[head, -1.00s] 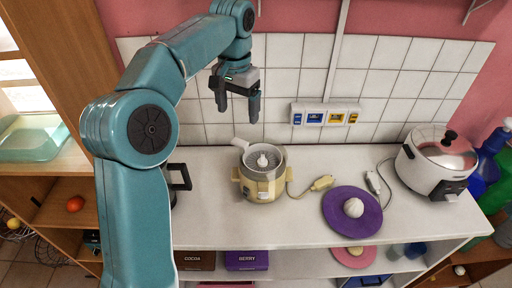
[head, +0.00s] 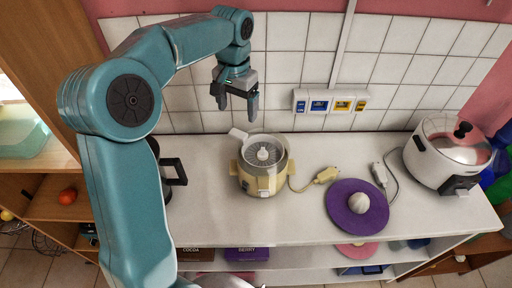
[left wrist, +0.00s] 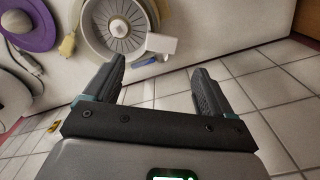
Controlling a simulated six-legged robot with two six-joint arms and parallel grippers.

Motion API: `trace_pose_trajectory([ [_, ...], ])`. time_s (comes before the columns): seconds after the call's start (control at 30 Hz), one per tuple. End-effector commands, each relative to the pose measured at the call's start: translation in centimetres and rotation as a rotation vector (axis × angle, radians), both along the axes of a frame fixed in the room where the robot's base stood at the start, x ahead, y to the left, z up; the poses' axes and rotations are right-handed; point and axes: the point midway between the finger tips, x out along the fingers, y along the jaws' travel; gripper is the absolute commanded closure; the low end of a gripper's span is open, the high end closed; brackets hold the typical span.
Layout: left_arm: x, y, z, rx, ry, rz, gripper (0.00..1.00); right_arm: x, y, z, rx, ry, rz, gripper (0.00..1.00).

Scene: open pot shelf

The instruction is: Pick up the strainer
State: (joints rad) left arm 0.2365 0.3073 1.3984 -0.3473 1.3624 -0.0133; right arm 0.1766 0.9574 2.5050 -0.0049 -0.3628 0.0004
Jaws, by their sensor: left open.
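The strainer (head: 272,147) is a round grey slotted dish with a ribbed cone in its middle. It sits in the top of a cream juicer (head: 263,185) on the white counter. A pale handle or spout juts from its upper left rim. In the left wrist view the strainer (left wrist: 100,22) is at the top, with the white jutting part (left wrist: 160,43) toward the fingers. My left gripper (head: 237,106) is open and empty, pointing down above and slightly left of the strainer, apart from it. Its fingers (left wrist: 158,68) also show in the left wrist view. My right gripper is out of view.
A black-handled pot (head: 174,172) stands left of the juicer, partly behind my left arm. A cream plug (head: 327,174), a purple disc (head: 343,213) with a pale ball and a white rice cooker (head: 447,156) lie to the right. The tiled wall (head: 290,70) is close behind.

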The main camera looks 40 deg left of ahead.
Motion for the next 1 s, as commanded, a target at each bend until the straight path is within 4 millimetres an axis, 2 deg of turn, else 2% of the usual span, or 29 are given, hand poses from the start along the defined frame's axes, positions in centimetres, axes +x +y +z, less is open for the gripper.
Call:
trace_pose_trajectory([
  [0.1, 0.0, 0.0, -2.1, -0.001, 0.004, 0.000, 0.16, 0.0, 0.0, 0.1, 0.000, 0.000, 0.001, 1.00],
  [0.33, -0.1, 0.1, -3.8, -0.001, 0.004, 0.000, 0.16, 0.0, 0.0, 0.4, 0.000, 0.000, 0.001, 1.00],
  [0.6, -0.2, 0.3, -7.9, -0.001, 0.004, 0.000, 0.16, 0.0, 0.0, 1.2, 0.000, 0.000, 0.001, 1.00],
  [0.87, -0.1, 0.3, -8.3, 0.000, 0.000, 0.000, 0.16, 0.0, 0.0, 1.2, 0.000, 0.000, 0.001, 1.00],
  [0.9, -0.1, 0.3, -8.3, 0.000, 0.000, 0.000, 0.22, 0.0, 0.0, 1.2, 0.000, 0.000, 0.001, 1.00],
  [0.97, -0.1, 0.3, -8.3, 0.000, 0.001, 0.000, 0.42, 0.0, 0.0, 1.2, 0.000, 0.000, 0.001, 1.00],
  [1.0, -0.1, 0.3, -8.3, 0.000, 0.001, 0.000, 0.55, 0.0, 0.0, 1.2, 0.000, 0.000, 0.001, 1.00],
])
